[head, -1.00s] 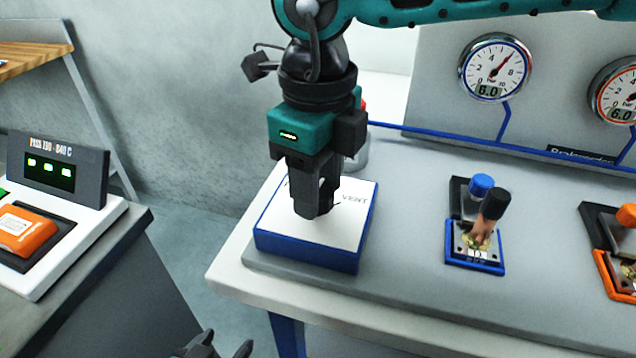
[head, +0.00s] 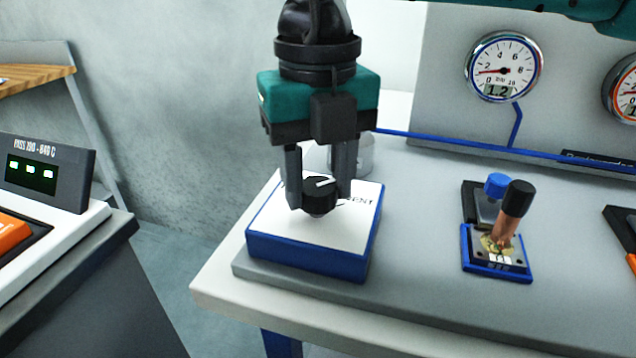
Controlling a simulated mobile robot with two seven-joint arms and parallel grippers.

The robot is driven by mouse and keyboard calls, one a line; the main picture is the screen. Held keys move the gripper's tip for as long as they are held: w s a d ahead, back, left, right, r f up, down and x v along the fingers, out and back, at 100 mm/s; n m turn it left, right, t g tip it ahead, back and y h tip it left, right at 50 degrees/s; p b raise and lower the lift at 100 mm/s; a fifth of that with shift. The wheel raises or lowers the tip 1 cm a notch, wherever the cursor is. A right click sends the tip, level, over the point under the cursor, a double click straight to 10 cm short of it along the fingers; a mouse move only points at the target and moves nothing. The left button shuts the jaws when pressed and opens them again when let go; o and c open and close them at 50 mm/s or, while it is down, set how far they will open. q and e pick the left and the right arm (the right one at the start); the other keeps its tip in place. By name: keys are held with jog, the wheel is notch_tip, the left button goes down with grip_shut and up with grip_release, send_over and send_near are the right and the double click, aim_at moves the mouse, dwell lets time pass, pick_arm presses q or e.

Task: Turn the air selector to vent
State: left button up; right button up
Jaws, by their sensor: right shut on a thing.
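The air selector is a black round knob (head: 319,193) with a white pointer line, on a white-topped box with blue sides (head: 305,254). The pointer line points right, towards the printed word "VENT" (head: 361,201), which is partly covered. My right gripper (head: 320,198) comes down from above and is shut on the knob, one finger on each side. The left pressure gauge (head: 503,66) has a blue rim and reads 1.2. My left gripper is out of view.
A blue-framed lever unit (head: 497,262) with a black-tipped lever stands to the right on the grey bench. A grey cylinder (head: 364,154) is close behind the box. A control panel (head: 48,171) stands at the left, across a gap.

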aim_at(318, 187)
jog(key=shift+r, duration=0.1)
dwell(0.5)
jog(key=o, duration=1.1)
jog(key=shift+c, duration=0.2)
notch_tip(318, 187, up, 13)
jog(key=p, duration=0.2)
jog(key=shift+p, duration=0.35)
